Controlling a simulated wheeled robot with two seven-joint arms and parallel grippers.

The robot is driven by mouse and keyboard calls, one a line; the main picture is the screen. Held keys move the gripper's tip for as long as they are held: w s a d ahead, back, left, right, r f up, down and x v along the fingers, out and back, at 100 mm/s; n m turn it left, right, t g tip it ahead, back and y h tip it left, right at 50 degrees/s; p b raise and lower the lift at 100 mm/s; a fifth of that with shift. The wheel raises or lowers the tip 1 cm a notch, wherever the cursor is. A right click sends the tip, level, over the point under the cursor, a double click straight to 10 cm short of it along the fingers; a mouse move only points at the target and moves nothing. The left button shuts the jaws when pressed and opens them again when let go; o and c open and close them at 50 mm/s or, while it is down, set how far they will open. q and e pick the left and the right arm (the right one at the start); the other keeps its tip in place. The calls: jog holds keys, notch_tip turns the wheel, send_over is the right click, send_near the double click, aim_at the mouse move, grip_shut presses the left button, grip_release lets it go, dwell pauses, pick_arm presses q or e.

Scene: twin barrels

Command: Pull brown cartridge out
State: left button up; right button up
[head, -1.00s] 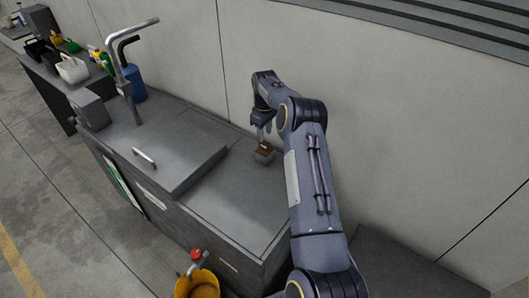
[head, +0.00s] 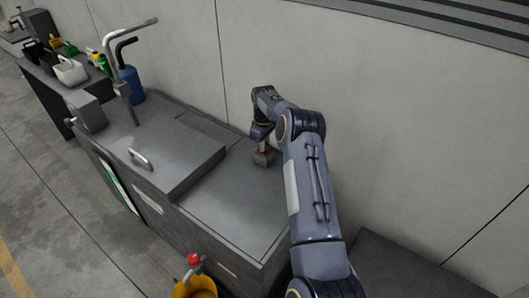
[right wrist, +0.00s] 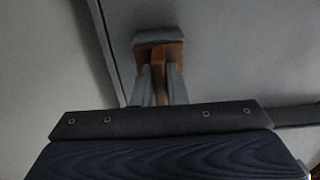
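The brown cartridge (right wrist: 158,65) sits in a small grey holder (head: 263,160) on the grey counter. In the right wrist view, the holder (right wrist: 158,37) shows beyond the cartridge's wider brown base. My right gripper (head: 263,146) points down at the cartridge from above. In the right wrist view, the right gripper's fingers (right wrist: 160,82) stand on either side of the upright brown part, very close to it. I cannot tell whether they press on it. My left gripper is in neither view.
The counter (head: 240,200) is bare in front of the holder. A raised grey lid with a handle (head: 141,159) lies to the left. A bent grey pipe (head: 119,70) and a blue bottle (head: 132,84) stand behind. A yellow bucket (head: 195,288) is below the front edge.

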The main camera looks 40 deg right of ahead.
grip_shut()
jog(key=shift+r+p, duration=0.3)
jog(key=shift+r, duration=0.35)
notch_tip(320, 180, up, 10)
jog(key=p, duration=0.6)
jog(key=shift+f, duration=0.15)
dwell(1.2)
jog(key=shift+a, duration=0.1)
